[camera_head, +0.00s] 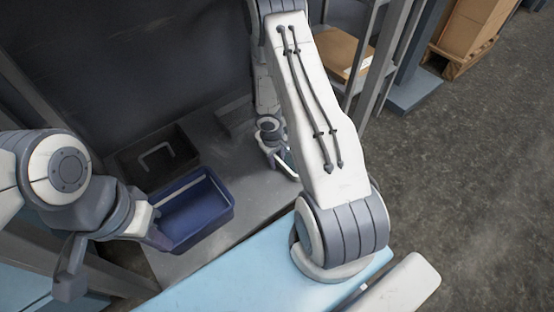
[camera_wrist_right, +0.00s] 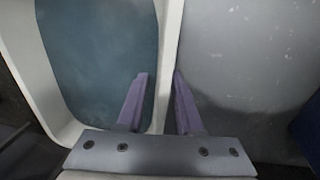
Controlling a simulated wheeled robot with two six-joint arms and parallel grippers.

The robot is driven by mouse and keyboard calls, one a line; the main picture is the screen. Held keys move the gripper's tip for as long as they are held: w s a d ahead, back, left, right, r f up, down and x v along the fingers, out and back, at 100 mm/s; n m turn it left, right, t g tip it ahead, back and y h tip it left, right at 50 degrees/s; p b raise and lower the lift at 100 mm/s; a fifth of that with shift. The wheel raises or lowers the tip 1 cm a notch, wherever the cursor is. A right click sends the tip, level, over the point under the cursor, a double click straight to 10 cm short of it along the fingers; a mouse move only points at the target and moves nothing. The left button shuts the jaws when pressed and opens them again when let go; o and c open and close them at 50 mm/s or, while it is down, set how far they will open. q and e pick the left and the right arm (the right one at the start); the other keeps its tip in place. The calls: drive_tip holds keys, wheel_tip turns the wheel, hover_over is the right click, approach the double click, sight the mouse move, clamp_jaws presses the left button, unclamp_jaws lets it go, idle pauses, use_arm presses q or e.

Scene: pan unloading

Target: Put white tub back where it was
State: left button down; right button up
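The white tub (camera_wrist_right: 171,35) fills the left half of the right wrist view, with a pale rim and a teal-grey inside. In the head view my right arm hides most of this area; my right gripper (camera_head: 282,165) is low over the grey surface, right of the blue bin. My left gripper (camera_head: 112,255) has its fingers wide apart and is empty, with one finger beside the blue bin's near left corner.
A blue bin (camera_head: 228,212) stands on the grey surface (camera_head: 240,165), with a dark bin (camera_head: 190,148) behind it. A light blue surface (camera_head: 235,278) lies in front. Grey posts and cardboard boxes (camera_head: 342,52) stand at the back right.

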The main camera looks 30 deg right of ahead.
drive_tip(key=shift+r, duration=0.1)
wheel_tip(320, 180, up, 8)
drive_tip(key=p, duration=0.6)
drive_tip(key=shift+a+f, duration=0.2)
drive_tip(key=shift+a, duration=0.25)
